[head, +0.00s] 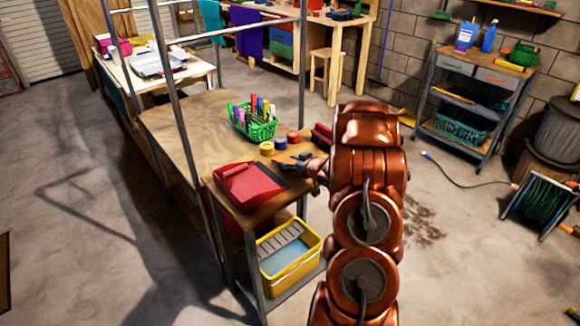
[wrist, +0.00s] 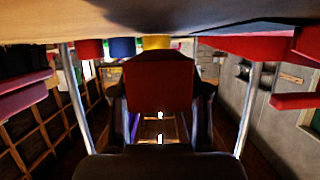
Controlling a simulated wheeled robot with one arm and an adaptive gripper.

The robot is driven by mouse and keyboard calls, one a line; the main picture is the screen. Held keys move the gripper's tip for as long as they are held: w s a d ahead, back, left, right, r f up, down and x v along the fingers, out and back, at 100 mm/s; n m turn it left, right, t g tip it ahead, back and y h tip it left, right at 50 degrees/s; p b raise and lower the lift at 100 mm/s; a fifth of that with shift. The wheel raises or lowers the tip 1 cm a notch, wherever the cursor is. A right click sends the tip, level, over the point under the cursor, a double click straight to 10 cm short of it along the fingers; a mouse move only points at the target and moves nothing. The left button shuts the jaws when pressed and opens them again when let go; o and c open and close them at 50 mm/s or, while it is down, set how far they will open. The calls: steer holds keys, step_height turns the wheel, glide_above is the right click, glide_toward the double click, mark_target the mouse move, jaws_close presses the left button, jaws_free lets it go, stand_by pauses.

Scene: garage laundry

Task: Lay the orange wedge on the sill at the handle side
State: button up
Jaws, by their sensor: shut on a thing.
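My gripper (head: 298,164) is over the right part of the wooden workbench, fingers pointing left. It is shut on the orange wedge, which shows as a small orange piece (head: 285,162) at the fingertips. In the wrist view the wedge (wrist: 158,85) is a dark red-orange block between the two fingers, with the bench top along the upper edge of that picture. I cannot make out for sure which surface is the sill or where its handle side lies.
A red dustpan-like tray (head: 246,188) with a dark part lies on the bench (head: 185,122), left of my gripper. Tape rolls (head: 267,148) and a green basket (head: 258,129) of markers stand behind. A yellow tub (head: 290,262) is on the lower shelf. Metal posts rise beside the bench.

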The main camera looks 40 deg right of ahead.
steer(key=shift+f, duration=0.85)
steer(key=shift+f, duration=0.2)
steer(key=o, duration=1.1)
steer(key=shift+o, duration=0.2)
steer(key=shift+s+r, duration=0.1)
steer(key=shift+r, duration=0.15)
steer(key=b+v, duration=0.2)
steer(key=v, duration=0.9)
steer(key=shift+s+r, duration=0.25)
steer(key=shift+s, duration=0.05)
